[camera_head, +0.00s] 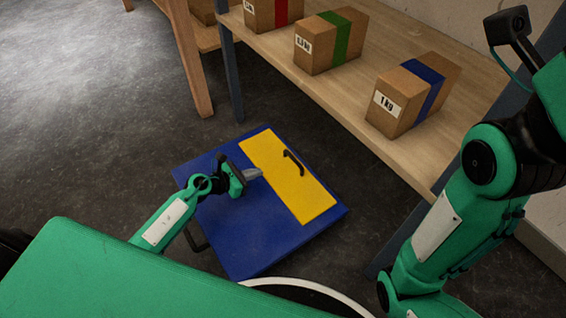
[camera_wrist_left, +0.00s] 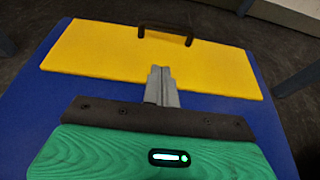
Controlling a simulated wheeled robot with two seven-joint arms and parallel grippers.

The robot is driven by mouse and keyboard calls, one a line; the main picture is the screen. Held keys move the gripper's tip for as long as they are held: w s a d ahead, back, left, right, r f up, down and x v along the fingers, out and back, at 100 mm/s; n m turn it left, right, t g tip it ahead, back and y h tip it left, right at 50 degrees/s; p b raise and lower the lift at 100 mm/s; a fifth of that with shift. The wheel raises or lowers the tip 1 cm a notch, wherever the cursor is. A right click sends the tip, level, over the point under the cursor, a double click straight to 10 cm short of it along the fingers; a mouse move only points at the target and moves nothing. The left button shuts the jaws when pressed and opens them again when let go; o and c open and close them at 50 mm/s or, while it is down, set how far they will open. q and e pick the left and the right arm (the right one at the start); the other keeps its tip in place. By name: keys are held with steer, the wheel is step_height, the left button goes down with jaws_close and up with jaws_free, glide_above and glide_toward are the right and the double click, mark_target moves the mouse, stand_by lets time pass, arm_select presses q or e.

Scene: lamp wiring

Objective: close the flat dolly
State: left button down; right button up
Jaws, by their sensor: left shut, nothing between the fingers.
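The flat dolly is a low blue box (camera_head: 245,250) on the floor, with a yellow panel (camera_head: 310,200) on its top towards the right. A black handle (camera_head: 293,162) stands on the yellow panel, by its far edge in the left wrist view (camera_wrist_left: 166,32). My left gripper (camera_head: 260,172) is shut and empty, over the blue top beside the panel's near edge. In the left wrist view its closed fingers (camera_wrist_left: 162,85) overlap the panel's near edge; I cannot tell whether they touch it. My right gripper is not in view; only its arm shows at the right.
A wooden shelf (camera_head: 345,98) behind the dolly bears cardboard boxes with a red, a green (camera_head: 330,42) and a blue band (camera_head: 412,95). Shelf posts (camera_head: 228,70) stand on the floor. A dark handle (camera_head: 196,242) shows at the dolly's left side. Floor to the left is clear.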

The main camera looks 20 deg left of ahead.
mark_target(273, 174)
arm_select(q)
steer(key=b+x, duration=0.3)
steer(key=x, duration=0.4)
steer(key=shift+w+d+f+b, duration=0.15)
steer(key=shift+w+f+b, duration=0.1)
steer(key=shift+f+b, duration=0.1)
steer(key=shift+w+d+r+b, duration=0.15)
steer(key=shift+w+d+b, duration=0.1)
steer(key=shift+w+d, duration=0.2)
steer(key=shift+w+d+r+b, duration=0.2)
steer(key=shift+w+d+b, duration=0.1)
steer(key=shift+w, duration=0.2)
steer(key=shift+w+d+r, duration=0.2)
steer(key=shift+w+d, duration=0.15)
steer(key=shift+w, duration=0.1)
steer(key=shift+w+d+r, duration=0.1)
